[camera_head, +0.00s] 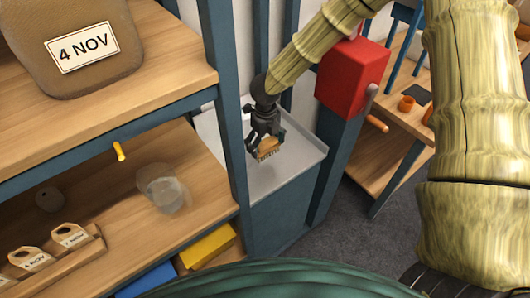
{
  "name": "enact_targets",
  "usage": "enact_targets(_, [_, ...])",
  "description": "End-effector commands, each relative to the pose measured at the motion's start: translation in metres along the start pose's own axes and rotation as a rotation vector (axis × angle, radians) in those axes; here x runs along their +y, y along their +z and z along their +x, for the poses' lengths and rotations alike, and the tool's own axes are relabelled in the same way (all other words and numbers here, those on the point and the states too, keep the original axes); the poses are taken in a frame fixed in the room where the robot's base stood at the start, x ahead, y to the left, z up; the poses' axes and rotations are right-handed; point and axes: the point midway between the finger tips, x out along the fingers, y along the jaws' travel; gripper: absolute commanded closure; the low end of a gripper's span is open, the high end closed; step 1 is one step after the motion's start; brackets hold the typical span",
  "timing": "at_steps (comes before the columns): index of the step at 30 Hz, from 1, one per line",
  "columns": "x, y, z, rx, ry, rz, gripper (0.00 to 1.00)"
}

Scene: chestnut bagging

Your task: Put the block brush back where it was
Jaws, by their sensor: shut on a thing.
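My gripper (265,140) is at the centre of the head view, pointing down and shut on the block brush (268,151). The brush has a tan wooden body with bristles facing down. My gripper holds it over the pale grey tray-like top (283,172) of a blue-grey cabinet, behind the blue shelf post. I cannot tell whether the bristles touch that surface. My fingers hide the upper part of the brush.
A wooden shelf unit (185,50) stands at left, with a sack labelled 4 NOV (95,85), a clear glass jar (163,190) and tagged bags (72,237). A red box (350,78) on a post is right of my gripper. A wooden bench (365,150) stands further right.

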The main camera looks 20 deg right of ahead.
Motion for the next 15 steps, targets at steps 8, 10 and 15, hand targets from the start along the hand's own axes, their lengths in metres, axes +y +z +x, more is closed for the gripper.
enact_targets(8, [0.001, 0.001, 0.018, 0.001, -0.002, 0.000, 0.32])
enact_targets(10, [0.001, 0.001, 0.024, 0.001, -0.002, -0.001, 0.32])
enact_targets(15, [0.001, 0.000, 0.044, 0.002, -0.002, -0.002, 0.32])
